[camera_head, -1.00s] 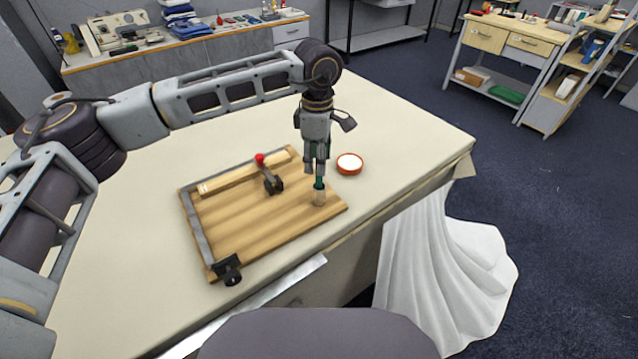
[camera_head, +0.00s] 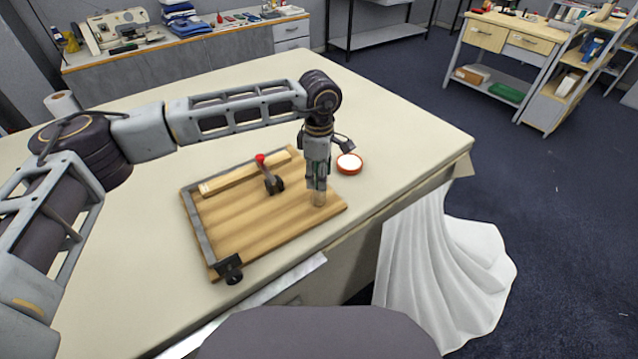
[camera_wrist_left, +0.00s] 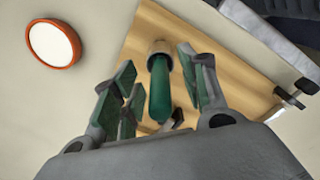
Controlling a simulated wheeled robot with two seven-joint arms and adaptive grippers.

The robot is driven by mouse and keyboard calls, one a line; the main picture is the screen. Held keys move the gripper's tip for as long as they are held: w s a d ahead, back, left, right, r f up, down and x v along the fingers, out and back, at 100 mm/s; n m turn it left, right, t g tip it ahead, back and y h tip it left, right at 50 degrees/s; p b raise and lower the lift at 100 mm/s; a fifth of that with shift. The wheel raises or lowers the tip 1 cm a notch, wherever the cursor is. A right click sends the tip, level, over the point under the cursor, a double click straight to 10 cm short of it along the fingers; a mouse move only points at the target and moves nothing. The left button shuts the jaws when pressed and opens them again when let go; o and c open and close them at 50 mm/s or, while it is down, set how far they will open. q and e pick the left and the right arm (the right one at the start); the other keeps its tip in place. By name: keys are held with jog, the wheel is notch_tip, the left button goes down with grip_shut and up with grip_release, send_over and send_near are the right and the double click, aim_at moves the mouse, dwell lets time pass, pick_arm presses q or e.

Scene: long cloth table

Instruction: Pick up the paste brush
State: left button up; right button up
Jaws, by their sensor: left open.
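The paste brush (camera_wrist_left: 160,85) has a green handle and stands with its handle up toward the camera in the left wrist view. Its lower part sits at a pale wooden or beige base, which also shows in the head view (camera_head: 319,199) on the right part of the wooden board (camera_head: 250,222). My left gripper (camera_head: 317,186) points straight down over it, open, with its fingers on either side of the green handle. In the left wrist view the fingers (camera_wrist_left: 160,92) flank the handle, with gaps visible. My right gripper is not in view.
A red-brown dish with white contents (camera_head: 349,163) stands just right of the board. On the board are a lever with a red knob (camera_head: 270,176), a wooden strip (camera_head: 240,175) and a metal edge with a black clamp (camera_head: 229,268). White cloth (camera_head: 440,255) hangs off the table.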

pick_arm(q)
jog(key=shift+c, duration=0.4)
grip_shut()
jog(key=shift+r, duration=0.55)
notch_tip(320, 180, up, 8)
jog(key=shift+r+b, duration=0.15)
jog(key=shift+b, duration=0.45)
jog(key=shift+r, duration=0.3)
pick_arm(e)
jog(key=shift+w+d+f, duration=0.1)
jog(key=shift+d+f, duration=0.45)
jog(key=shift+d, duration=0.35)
